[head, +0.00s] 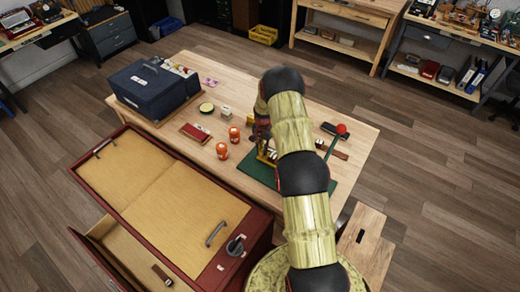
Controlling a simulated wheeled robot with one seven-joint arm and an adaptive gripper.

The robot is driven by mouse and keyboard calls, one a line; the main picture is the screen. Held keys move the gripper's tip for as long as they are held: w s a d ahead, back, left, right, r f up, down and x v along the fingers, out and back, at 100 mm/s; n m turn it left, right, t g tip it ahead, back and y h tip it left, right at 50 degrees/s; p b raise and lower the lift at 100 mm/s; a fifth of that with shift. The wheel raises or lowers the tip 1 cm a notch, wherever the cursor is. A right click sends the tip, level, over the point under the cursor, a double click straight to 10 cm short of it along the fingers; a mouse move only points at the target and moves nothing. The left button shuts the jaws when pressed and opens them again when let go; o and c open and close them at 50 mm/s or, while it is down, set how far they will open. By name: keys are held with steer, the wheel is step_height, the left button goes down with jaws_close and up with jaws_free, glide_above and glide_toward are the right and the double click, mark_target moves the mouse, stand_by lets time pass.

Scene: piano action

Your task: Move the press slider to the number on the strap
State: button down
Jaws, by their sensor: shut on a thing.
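The press stands on a green base (346,172) at the near right of the wooden table. Its lever ends in a red knob (341,129), and a brass-coloured part (266,157) shows left of my arm. A brown strap (336,151) lies at the press, partly hidden by my arm. My gripper (263,143) points down at the press's left side, close to the brass part. It is shut on what appears to be the press slider, which is too small and covered to see clearly. The number on the strap cannot be read.
Two orange containers (222,151), a red-brown box (196,132), a round tin (206,107) and a small pale block (227,112) stand left of the press. A dark blue case (150,88) fills the far left. A large red cabinet (170,205) borders the table's near side.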

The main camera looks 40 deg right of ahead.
steer(key=s+d, duration=0.1)
steer(key=s, duration=0.2)
steer(key=s+d, duration=0.1)
steer(key=s, duration=0.2)
steer(key=s+d+b, duration=0.1)
steer(key=s, duration=0.2)
steer(key=shift+d, duration=0.1)
steer(key=shift+w, duration=0.1)
steer(key=c, duration=2.1)
jaws_free()
step_height(320, 180, up, 12)
steer(key=shift+r, duration=0.1)
